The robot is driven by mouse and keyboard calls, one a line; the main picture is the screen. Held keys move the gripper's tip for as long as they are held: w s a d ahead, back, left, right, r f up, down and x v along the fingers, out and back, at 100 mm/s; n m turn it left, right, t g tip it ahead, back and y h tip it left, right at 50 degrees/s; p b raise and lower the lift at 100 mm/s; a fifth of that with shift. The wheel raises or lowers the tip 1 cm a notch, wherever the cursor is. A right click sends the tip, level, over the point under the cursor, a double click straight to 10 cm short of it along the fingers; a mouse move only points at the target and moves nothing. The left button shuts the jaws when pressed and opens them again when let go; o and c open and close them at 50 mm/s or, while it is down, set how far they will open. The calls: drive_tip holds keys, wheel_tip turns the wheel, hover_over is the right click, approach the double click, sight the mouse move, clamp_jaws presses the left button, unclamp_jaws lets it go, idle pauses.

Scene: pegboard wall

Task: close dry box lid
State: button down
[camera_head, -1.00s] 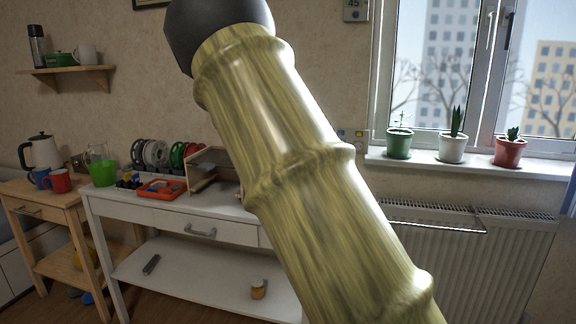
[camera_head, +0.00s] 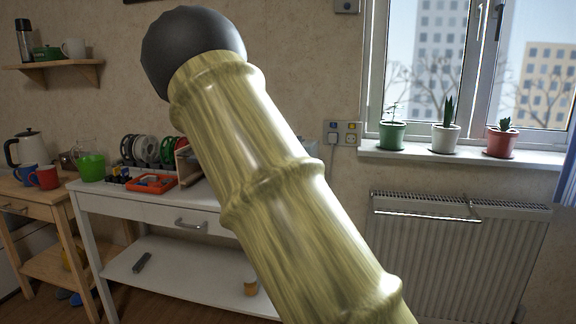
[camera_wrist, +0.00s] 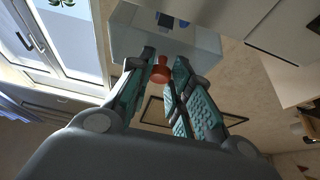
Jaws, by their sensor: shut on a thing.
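My gripper (camera_wrist: 162,82) shows in the wrist view with its two teal-padded fingers closed in around a red knob (camera_wrist: 161,74). The knob stands out from a pale, grey-white box-like part (camera_wrist: 200,42), which may be the dry box or its lid; the picture does not settle which. A small dark patch sits on that part. In the head view my arm crosses the middle and hides my gripper. It also hides most of the table's right side, so I cannot identify the dry box there or tell its lid's angle.
A white table (camera_head: 150,208) holds a row of spools (camera_head: 150,150), an orange tray (camera_head: 150,183) and a green cup (camera_head: 92,168). A wooden side table (camera_head: 40,205) stands at left. A radiator (camera_head: 450,250) is below the window on the right, with potted plants on the sill.

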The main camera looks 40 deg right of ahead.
drive_tip(key=c, duration=1.3)
unclamp_jaws()
drive_tip(key=shift+w, duration=0.1)
drive_tip(key=shift+o, duration=0.2)
drive_tip(key=shift+f, duration=0.1)
drive_tip(key=v, duration=1.2)
